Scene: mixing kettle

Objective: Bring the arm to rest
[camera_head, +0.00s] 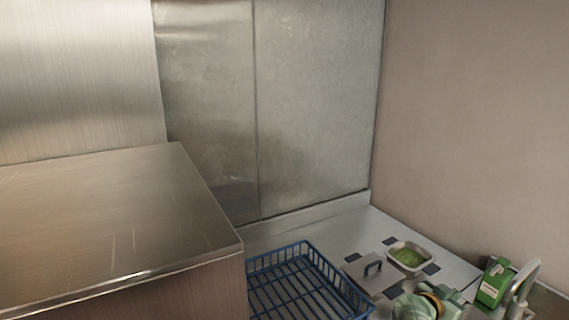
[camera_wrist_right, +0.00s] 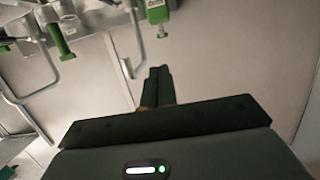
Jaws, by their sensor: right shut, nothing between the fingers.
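My right gripper (camera_wrist_right: 158,85) shows in the right wrist view with its two dark fingers together and nothing between them. The fingers point toward a pale, blank surface. In the head view, pale green parts of my right arm (camera_head: 430,303) show at the bottom edge, right of the blue basket; the fingertips cannot be made out there. My left gripper is in neither view.
A blue wire basket (camera_head: 305,285) stands by a steel box (camera_head: 110,225). A green box (camera_head: 493,284) is at the right. Metal frames (camera_wrist_right: 38,110) show in the wrist view.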

